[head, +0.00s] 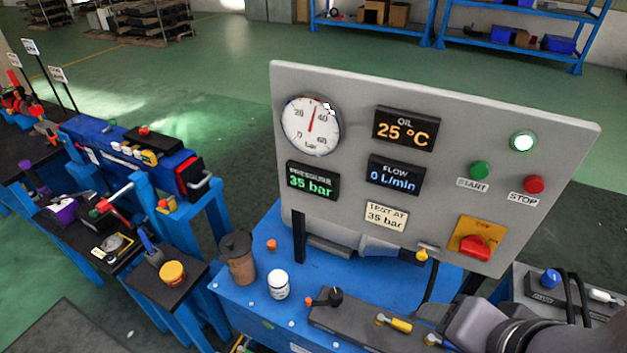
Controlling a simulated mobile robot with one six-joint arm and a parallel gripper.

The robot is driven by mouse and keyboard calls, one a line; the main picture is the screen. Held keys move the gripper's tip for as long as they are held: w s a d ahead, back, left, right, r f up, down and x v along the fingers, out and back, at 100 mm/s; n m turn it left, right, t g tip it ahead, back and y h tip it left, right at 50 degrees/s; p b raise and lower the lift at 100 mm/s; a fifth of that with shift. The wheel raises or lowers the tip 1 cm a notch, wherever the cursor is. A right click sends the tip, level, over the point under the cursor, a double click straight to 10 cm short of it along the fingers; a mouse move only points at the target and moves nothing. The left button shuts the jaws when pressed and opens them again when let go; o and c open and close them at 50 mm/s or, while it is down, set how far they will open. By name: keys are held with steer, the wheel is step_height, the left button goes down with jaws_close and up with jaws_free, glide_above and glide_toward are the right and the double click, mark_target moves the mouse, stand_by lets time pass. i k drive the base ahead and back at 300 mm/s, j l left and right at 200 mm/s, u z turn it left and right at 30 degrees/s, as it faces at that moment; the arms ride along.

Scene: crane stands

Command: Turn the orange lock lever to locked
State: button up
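I cannot pick out the orange lock lever with certainty. A small black lever with an orange tip (322,299) stands on the dark block on the blue bench. A red rotary handle (475,246) sits on a yellow-orange plate at the panel's lower right. The lettering by these parts is too small to read, so no locked or unlocked mark shows. Dark grey links of my arm fill the bottom right corner, in front of the bench's right end. My gripper's fingers do not show.
The grey panel (430,110) reads 35 bar, with a lit white lamp (523,141). A brown cup (238,258) and a white jar (278,284) stand on the blue bench (240,310). Yellow-handled valves (398,324) sit near my arm. Another cluttered bench (110,235) is left; green floor lies behind.

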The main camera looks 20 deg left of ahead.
mark_target(308, 302)
steer(key=l+u, duration=0.15)
steer(key=u, duration=1.1)
